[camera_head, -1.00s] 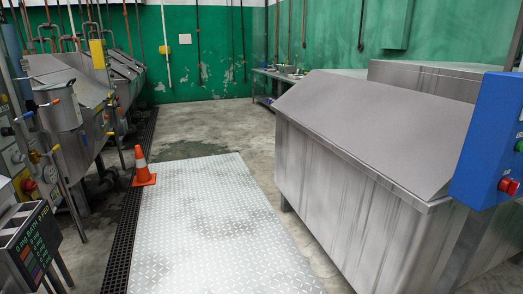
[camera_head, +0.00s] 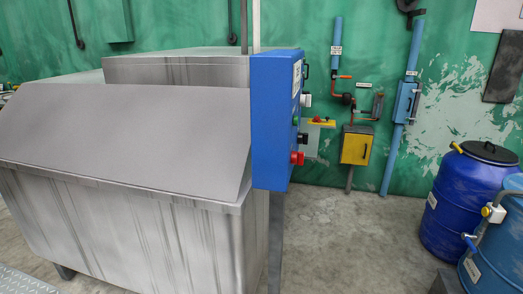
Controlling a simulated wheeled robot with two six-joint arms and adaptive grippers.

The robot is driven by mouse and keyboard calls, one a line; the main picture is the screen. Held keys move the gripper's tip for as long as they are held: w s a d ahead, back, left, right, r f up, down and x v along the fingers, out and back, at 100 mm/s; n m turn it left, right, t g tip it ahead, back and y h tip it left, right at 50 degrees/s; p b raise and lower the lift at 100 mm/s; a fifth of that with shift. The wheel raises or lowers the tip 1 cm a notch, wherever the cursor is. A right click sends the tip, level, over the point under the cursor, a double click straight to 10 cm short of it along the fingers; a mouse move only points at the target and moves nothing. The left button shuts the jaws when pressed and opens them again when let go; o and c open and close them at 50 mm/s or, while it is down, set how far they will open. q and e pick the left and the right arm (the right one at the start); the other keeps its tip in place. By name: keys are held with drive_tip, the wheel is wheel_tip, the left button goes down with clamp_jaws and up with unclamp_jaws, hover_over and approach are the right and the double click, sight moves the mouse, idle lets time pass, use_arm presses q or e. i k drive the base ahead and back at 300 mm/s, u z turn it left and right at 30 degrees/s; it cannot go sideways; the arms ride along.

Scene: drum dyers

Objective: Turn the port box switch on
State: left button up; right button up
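A blue control box (camera_head: 275,120) stands on a post at the right end of a large grey metal vat. Its right face carries a red knob (camera_head: 297,158), a small green button (camera_head: 295,121) and a white or grey knob (camera_head: 306,100). That face is seen at a steep angle, so I cannot read its labels or tell which part is the port box switch. A yellow box (camera_head: 356,145) hangs near the back wall, and a blue box (camera_head: 405,102) sits on a blue pipe. Neither of my grippers shows in this view.
The metal vat (camera_head: 120,220) with its sloped lid fills the left. Blue drums (camera_head: 455,205) with yellow valves stand at the right. Bare concrete floor (camera_head: 345,240) lies open between the vat and the drums. The green wall closes off the back.

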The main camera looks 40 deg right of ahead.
sight(299, 157)
drive_tip(key=z, duration=1)
drive_tip(key=i, duration=0.9)
drive_tip(key=z, duration=0.8)
